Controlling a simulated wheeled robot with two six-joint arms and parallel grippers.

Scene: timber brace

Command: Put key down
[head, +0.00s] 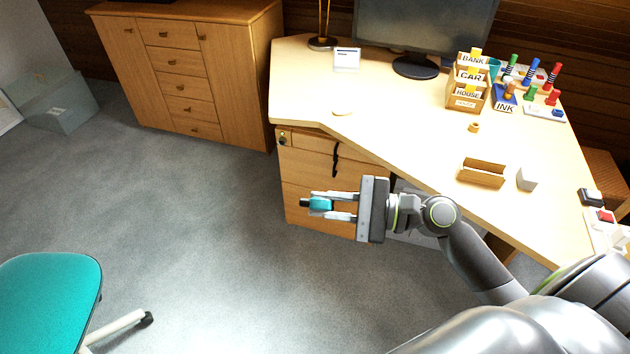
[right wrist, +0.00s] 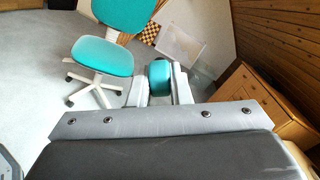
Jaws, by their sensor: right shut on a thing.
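My right gripper (head: 328,205) is shut on the key, a small teal piece (head: 320,204) with a dark tip pointing left. The teal part also shows between the fingers in the right wrist view (right wrist: 159,75). In the head view the gripper appears in front of the desk's drawers (head: 310,163), held in the air and apart from the desk top. A round lock (head: 283,138) sits at the upper left of the drawer front. My left gripper is not in view.
The desk top (head: 390,125) is bare in its middle. An open wooden box (head: 482,174), a white block (head: 527,179), labelled card boxes (head: 466,90) and stamps (head: 530,75) stand toward its right. A teal chair (head: 50,295) stands at lower left, a wooden cabinet (head: 185,70) at the back.

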